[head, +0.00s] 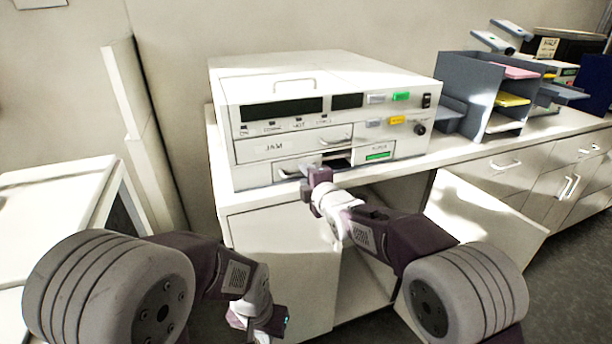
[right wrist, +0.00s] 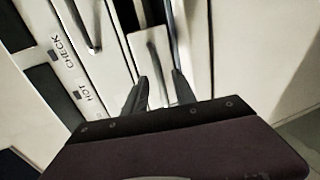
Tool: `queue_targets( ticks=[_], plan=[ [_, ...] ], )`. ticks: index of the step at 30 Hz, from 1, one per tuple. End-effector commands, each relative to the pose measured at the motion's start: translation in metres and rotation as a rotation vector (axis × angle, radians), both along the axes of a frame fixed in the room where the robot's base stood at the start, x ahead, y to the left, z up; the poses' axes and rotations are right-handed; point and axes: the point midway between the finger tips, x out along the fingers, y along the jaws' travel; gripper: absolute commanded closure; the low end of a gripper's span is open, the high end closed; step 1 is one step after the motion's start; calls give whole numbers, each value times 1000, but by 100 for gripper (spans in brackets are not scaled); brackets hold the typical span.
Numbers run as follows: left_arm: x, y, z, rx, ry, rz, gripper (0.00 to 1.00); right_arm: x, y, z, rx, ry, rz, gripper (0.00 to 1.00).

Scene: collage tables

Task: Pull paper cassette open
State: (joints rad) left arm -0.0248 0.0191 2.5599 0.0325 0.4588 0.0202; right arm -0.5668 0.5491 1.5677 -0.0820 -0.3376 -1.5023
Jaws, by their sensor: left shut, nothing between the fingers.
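A white office machine (head: 300,80) stands on the counter. Its paper cassette front (head: 297,162), with a curved grey handle, is low on the machine's face, beside a dark slot. My right gripper (head: 312,176) is at this cassette front. In the right wrist view its two dark fingers (right wrist: 162,88) are apart, on either side of a thin bar on a pale panel, which looks like the handle. I cannot tell whether they touch it. My left gripper (head: 262,322) is shut and empty, low in front of the cabinet.
A wider drawer marked JAM (head: 290,146) sits above the cassette. An open cabinet door (head: 480,222) stands out below the counter on the right. A grey paper rack (head: 470,80) stands right of the machine. A white unit (head: 50,195) is at the left.

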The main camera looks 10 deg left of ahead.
Motion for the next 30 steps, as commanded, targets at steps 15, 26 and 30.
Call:
queue_targets(
  ticks=[15, 26, 30],
  plan=[
    [0, 0, 0, 0, 0, 0, 100, 0, 0, -1, -1, 1, 0, 100],
    [0, 0, 0, 0, 0, 0, 100, 0, -1, -1, -1, 1, 0, 100],
    [0, 0, 0, 0, 0, 0, 100, 0, -1, -1, -1, 2, 0, 100]
  ],
)
